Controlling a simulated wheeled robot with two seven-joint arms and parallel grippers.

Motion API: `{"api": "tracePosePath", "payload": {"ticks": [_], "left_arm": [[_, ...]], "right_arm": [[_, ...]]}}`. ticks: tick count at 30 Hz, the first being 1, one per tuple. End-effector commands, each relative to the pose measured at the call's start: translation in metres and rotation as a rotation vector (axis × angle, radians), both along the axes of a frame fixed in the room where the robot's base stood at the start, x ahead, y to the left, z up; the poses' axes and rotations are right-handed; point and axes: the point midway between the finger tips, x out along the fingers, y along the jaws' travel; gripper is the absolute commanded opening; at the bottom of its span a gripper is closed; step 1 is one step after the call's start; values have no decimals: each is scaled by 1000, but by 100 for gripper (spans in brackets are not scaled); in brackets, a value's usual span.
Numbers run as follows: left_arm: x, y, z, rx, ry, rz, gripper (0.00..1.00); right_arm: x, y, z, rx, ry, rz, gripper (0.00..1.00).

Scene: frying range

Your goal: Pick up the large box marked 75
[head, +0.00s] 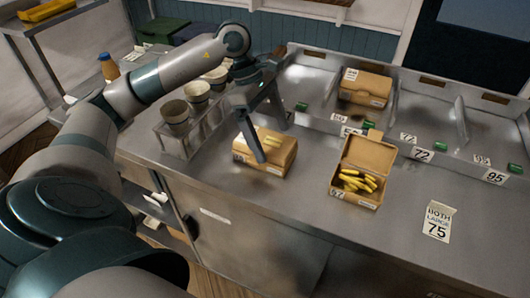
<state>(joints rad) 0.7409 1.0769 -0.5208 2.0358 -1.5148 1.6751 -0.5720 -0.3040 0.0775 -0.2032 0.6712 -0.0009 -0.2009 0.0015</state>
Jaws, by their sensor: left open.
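My left gripper (267,138) is open, its fingers pointing down at a closed tan box (280,158) on the steel counter. One finger passes in front of the box and the other is by its far side; I cannot tell whether they touch it. This box's label is too small to read. An open tan box (370,153) with yellow pieces inside stands to the right, its label unclear. A third, closed tan box (366,86) stands in a back compartment, its number unclear. A white card (438,220) reading "BOTH LARGE 75" lies at the right. My right gripper is out of view.
A metal rack (184,143) with several cups stands left of the near box. A bottle (109,68) stands at the far left.

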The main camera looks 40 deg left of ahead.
Motion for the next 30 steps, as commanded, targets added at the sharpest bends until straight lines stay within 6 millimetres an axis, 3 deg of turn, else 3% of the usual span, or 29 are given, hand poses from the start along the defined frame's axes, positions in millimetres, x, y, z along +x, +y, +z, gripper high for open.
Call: {"api": "tracePosePath", "payload": {"ticks": [10, 19, 24, 30], "left_arm": [[1, -2, -3, -1, 1, 1, 94], [2, -13, -29, -1, 4, 0, 94], [3, -18, -45, -2, 3, 0, 94], [4, -19, -48, 0, -1, 1, 94]], "right_arm": [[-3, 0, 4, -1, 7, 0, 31], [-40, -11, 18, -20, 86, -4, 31], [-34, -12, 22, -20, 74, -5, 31], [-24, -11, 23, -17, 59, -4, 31]]}}
